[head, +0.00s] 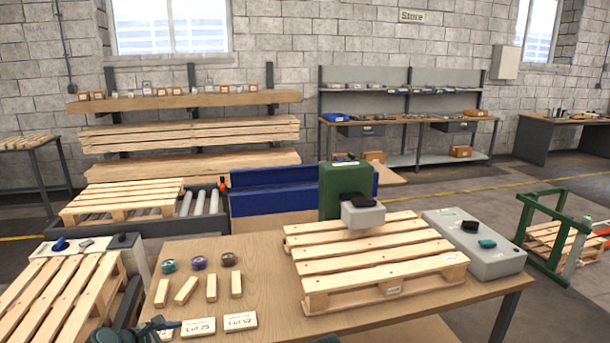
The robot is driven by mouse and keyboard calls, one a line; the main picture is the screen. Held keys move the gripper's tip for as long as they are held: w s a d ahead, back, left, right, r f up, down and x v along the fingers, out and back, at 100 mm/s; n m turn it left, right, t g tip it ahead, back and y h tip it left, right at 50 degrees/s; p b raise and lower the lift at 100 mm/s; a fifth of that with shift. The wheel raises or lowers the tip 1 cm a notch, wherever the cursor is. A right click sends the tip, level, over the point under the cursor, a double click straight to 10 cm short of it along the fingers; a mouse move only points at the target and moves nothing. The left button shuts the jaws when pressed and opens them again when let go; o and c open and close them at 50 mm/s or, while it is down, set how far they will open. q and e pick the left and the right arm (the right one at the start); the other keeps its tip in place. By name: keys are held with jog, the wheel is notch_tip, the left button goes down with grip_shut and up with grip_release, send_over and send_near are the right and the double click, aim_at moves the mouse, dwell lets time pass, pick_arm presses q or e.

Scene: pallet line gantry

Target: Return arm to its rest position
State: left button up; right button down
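My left gripper (160,328), dark and teal, shows at the bottom edge, low at the front left corner of the wooden table (262,268). It is close beside the white labelled cards (199,327); I cannot tell whether it touches one. Its fingers are small and partly cut off, so its opening is unclear, and I see nothing clearly held. My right gripper is not clearly in view; only a small dark piece shows at the bottom edge near the middle, and I cannot tell what it is.
A wooden pallet (372,262) lies on the table, with a green post (333,190) and grey head (362,214) at its back edge. Wooden blocks (186,290) and tape rolls (199,262) lie left of it. A grey box (490,258) stands right; another pallet (62,295) is left.

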pick_arm(q)
jog(key=s+d+f+m+g+y+b, duration=0.25)
jog(key=s+d+f+m, duration=0.3)
jog(key=d+m, duration=0.4)
jog(key=s+d+f+m+g+y+b, duration=0.2)
jog(key=s+d+f+m+g+b, duration=0.25)
jog(key=d+m, duration=0.45)
jog(key=s+d+f+m+g+y+b, duration=0.1)
jog(key=s+d+f+m+g+y, duration=0.15)
jog(key=s+d+f+m, duration=0.5)
notch_tip(320, 180, up, 17)
jog(key=w+m+h+p, duration=0.1)
jog(key=w+m+p, duration=0.1)
jog(key=p, duration=1.4)
jog(key=shift+w+m, duration=0.15)
jog(key=shift+m, duration=0.25)
jog(key=shift+a, duration=0.1)
